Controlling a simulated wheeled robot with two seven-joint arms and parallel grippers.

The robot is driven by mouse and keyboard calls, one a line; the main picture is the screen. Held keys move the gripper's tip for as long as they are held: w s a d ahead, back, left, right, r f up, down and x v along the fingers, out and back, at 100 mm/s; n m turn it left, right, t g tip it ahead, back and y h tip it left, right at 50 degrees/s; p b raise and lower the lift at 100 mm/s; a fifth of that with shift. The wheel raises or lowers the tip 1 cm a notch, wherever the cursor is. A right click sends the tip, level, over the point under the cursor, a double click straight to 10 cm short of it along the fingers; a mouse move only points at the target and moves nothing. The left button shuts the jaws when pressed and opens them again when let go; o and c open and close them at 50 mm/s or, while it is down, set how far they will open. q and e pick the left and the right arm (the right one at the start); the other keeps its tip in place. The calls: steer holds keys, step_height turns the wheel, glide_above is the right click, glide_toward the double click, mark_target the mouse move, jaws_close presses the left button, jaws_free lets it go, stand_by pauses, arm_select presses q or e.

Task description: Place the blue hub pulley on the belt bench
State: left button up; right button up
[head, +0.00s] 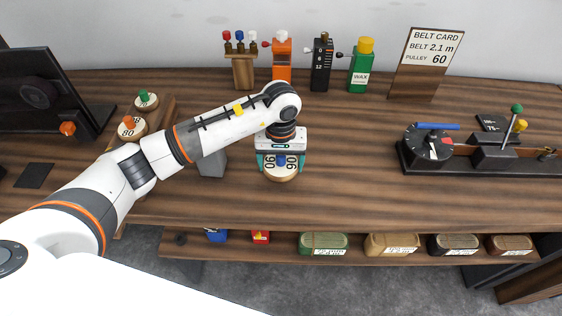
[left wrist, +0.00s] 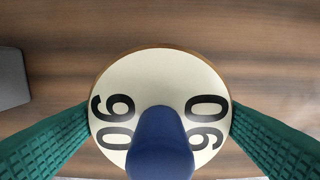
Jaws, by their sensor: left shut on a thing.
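The blue hub pulley (head: 281,174) is a round cream disc marked 90 with a wooden rim and a blue knob. My left gripper (head: 281,160) is shut on it, over the table in front of the middle. In the left wrist view the pulley (left wrist: 160,85) sits between the two green finger pads, its blue knob (left wrist: 160,145) toward the camera. Whether it touches the table cannot be told. The belt bench (head: 490,160) is at the right, with a black dial disc, a blue handle and a green-knobbed lever. My right gripper is not in view.
Two pulleys marked 80, one green-knobbed (head: 146,101) and one orange-knobbed (head: 131,128), stand on a wooden rack at left. A belt card (head: 426,62) and several bottles stand at the back. A grey block (head: 212,163) is beside my arm. The table between pulley and bench is clear.

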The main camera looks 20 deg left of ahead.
arm_select(q)
steer(key=shift+f, duration=0.6)
steer(key=shift+f, duration=0.15)
steer(key=o, duration=1.2)
